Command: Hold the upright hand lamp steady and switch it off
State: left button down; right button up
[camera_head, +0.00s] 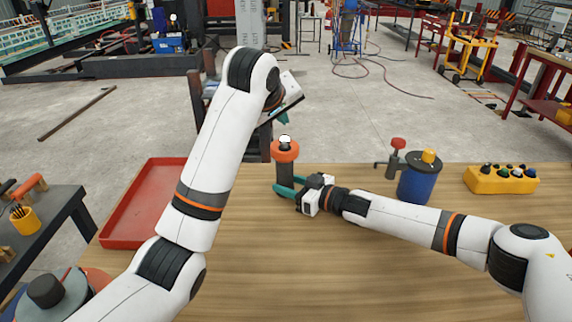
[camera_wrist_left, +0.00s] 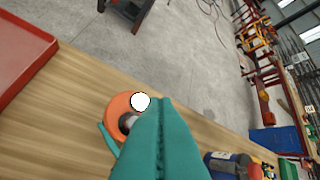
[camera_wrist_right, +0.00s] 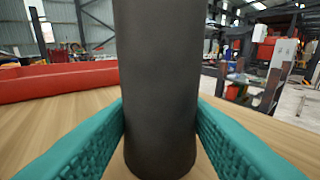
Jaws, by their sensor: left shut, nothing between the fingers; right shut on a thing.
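The hand lamp (camera_head: 285,172) stands upright near the table's far edge, with a dark body, an orange head and a bright white dome on top. In the left wrist view its orange head (camera_wrist_left: 122,106) and white dome show beside my fingertips. My right gripper (camera_head: 284,190) is shut around the lamp's lower body; the right wrist view shows the dark body (camera_wrist_right: 158,80) between its teal fingers. My left gripper (camera_head: 282,114) is shut and empty above the lamp, mostly hidden by its own wrist. In the left wrist view its closed fingers (camera_wrist_left: 160,105) overlap the head's edge; contact cannot be told.
A red tray (camera_head: 125,243) lies at the left of the wooden table (camera_head: 330,270). A blue canister (camera_head: 418,180) with a yellow top, a red-knobbed item (camera_head: 397,146) and a yellow button box (camera_head: 500,181) stand at the right. The front middle is clear.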

aim_at(285, 141)
pick_arm(q)
jog(key=shift+f, duration=2.65)
dwell(0.3)
jog(key=shift+r, duration=0.45)
notch_tip(285, 141, up, 6)
dwell(0.7)
